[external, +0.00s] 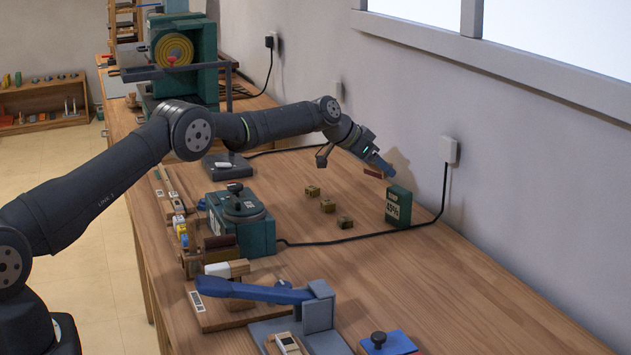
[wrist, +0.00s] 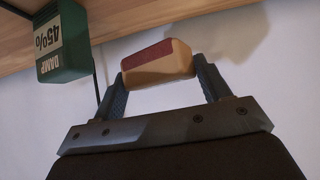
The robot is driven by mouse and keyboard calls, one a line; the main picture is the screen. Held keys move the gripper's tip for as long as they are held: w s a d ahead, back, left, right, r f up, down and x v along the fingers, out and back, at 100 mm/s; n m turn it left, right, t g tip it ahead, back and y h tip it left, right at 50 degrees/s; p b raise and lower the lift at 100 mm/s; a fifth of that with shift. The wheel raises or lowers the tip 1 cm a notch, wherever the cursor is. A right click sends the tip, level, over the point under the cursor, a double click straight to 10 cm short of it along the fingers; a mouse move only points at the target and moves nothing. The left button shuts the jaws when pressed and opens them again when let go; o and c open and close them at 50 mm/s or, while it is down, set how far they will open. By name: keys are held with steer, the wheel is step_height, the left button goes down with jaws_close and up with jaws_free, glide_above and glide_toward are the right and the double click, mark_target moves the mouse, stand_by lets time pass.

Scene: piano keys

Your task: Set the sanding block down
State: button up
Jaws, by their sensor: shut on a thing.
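The sanding block (wrist: 158,66) is a tan block with a dark red face. In the wrist view it sits between the two blue fingers of my gripper (wrist: 160,72), which is shut on it. In the external view my gripper (external: 384,165) is above the back of the bench near the wall. The red side of the block (external: 372,172) shows just below the fingers, apart from the bench top. Most of the block is hidden there by the gripper.
A green damp meter reading 45% (external: 398,208) stands close by, right of and below my gripper; it also shows in the wrist view (wrist: 62,45). The bench (external: 470,285) is clear at front right.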

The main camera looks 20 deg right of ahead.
mark_target(377, 207)
step_height(377, 207, down, 8)
steer(key=shift+f, duration=0.15)
steer(key=shift+f, duration=0.15)
steer(key=o, duration=1)
steer(key=shift+o, duration=0.2)
steer(key=shift+r, duration=0.2)
steer(key=shift+v, duration=0.8)
steer(key=v, duration=1)
steer(key=shift+a, duration=0.15)
